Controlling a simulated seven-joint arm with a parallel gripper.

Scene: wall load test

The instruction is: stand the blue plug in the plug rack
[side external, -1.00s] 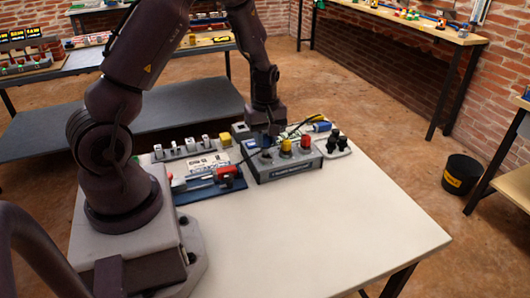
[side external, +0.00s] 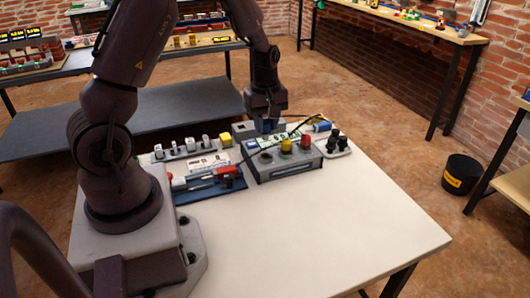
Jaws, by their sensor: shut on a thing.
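My gripper (side external: 267,113) points down over the far side of the table's equipment. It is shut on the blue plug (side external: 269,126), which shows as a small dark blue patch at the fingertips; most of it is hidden. A grey box (side external: 287,170) with an upright yellow piece, an upright red piece and a dark round spot at its left stands just in front of the gripper. It looks like the plug rack, but its label is too small to read. The plug appears behind and above this box, and I cannot tell whether it touches anything.
A dark cable (side external: 290,132) passes close to the gripper. A blue connector (side external: 321,126) and a black-knobbed block (side external: 337,143) are at the right. A blue tray (side external: 213,193) with red-handled tools and a row of white pieces lie left. The front table top (side external: 330,230) is clear.

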